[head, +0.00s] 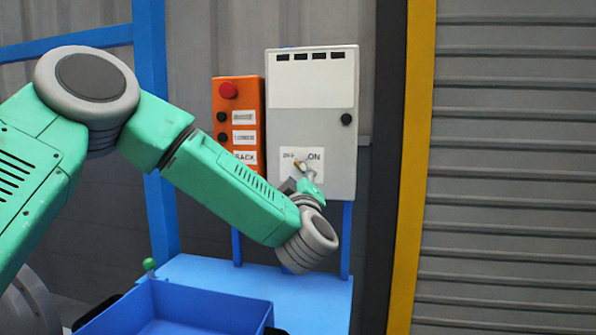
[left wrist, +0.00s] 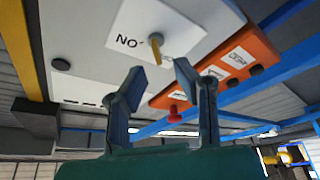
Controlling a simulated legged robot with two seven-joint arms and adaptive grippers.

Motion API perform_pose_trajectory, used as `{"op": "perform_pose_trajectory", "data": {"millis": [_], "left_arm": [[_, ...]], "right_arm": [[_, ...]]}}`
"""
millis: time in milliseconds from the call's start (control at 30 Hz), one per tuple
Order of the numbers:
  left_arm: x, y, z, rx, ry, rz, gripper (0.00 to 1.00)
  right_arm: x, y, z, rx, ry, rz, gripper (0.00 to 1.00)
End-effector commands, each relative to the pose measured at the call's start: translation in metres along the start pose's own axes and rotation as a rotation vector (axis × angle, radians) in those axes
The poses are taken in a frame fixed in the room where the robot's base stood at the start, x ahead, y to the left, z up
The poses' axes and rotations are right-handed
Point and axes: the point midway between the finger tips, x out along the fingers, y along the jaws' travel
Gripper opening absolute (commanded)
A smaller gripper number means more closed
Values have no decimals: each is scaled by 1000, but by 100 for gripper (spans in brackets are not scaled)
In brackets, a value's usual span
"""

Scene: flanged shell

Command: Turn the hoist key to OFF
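The hoist key (head: 299,164) is a small brass-coloured key on the white label plate of the grey control box (head: 312,95), between the words OFF and ON. In the left wrist view the key (left wrist: 156,46) stands out from the label, which appears upside down there. My left gripper (head: 306,180) is at the key, just below it in the head view. In the left wrist view the left gripper (left wrist: 160,70) is open, with its two fingers apart and the key lying beyond the gap between their tips. I see no contact with the key. My right gripper is not in view.
An orange panel (head: 238,120) with a red button and black knobs stands left of the box. A blue bin (head: 180,308) and a blue shelf (head: 320,295) are below. A yellow post (head: 412,170) and grey shutter (head: 510,170) are at right.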

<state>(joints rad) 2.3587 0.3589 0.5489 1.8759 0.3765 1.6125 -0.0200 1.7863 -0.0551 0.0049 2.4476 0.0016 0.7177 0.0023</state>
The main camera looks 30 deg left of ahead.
Motion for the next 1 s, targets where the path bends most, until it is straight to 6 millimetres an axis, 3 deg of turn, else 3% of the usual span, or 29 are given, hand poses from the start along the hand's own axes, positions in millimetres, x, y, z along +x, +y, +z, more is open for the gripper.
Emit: {"op": "perform_pose_trajectory", "data": {"millis": [100, 333, 1000], "left_arm": [[-26, 0, 1, 1, -4, 0, 26], [-54, -1, 2, 1, -2, -1, 26], [-60, -1, 1, 0, -1, -1, 26]], "right_arm": [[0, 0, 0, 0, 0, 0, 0], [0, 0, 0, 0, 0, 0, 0], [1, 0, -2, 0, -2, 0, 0]]}}
